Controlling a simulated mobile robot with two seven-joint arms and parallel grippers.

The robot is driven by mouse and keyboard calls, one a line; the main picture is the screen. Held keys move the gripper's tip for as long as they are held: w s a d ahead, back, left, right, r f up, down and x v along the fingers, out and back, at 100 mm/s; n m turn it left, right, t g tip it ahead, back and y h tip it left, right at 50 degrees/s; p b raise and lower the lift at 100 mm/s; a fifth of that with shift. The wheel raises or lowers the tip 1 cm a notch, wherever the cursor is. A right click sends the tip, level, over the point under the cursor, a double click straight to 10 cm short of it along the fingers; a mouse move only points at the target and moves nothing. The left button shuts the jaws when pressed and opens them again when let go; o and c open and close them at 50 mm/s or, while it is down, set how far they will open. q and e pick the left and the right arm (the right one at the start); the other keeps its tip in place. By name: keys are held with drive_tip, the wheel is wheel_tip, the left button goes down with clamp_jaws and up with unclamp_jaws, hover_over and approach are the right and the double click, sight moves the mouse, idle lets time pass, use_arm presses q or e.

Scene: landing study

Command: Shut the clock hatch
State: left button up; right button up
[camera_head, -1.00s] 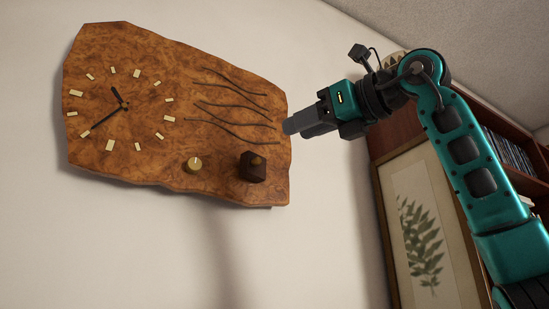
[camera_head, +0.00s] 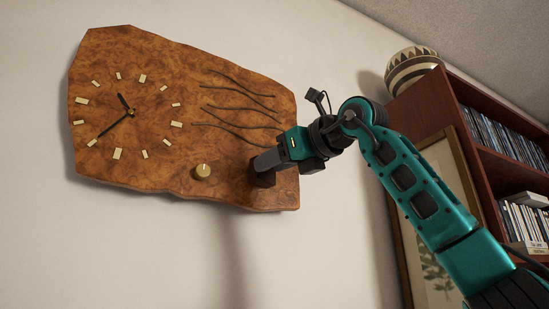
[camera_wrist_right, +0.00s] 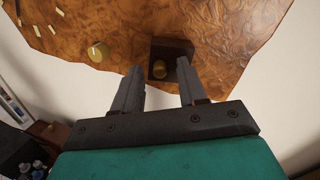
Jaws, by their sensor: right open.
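The wooden burl clock (camera_head: 150,160) hangs on the wall at the left in the head view, with pale hour marks and dark hands. A small dark wooden block (camera_head: 262,178), which may be the hatch, is at its lower right, partly hidden by my right gripper (camera_head: 258,163). My left gripper is out of view.
A second brass knob (camera_head: 203,172) sits left of the block on the clock. Thin dark wavy strips (camera_head: 240,105) run across the clock above. A bookcase (camera_head: 465,150) with a patterned bowl (camera_head: 412,70) and a framed leaf print (camera_head: 437,280) stand at the right.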

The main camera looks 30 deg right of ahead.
drive_tip(key=shift+w, duration=0.15)
clamp_jaws()
idle(0.4)
drive_tip(key=shift+a, duration=0.1)
drive_tip(key=m+h, duration=0.1)
drive_tip(key=h, duration=0.1)
drive_tip(key=a+m+h, duration=0.1)
drive_tip(key=w+a+m+h, duration=0.1)
drive_tip(key=h, duration=0.1)
drive_tip(key=shift+m+t+h, duration=0.3)
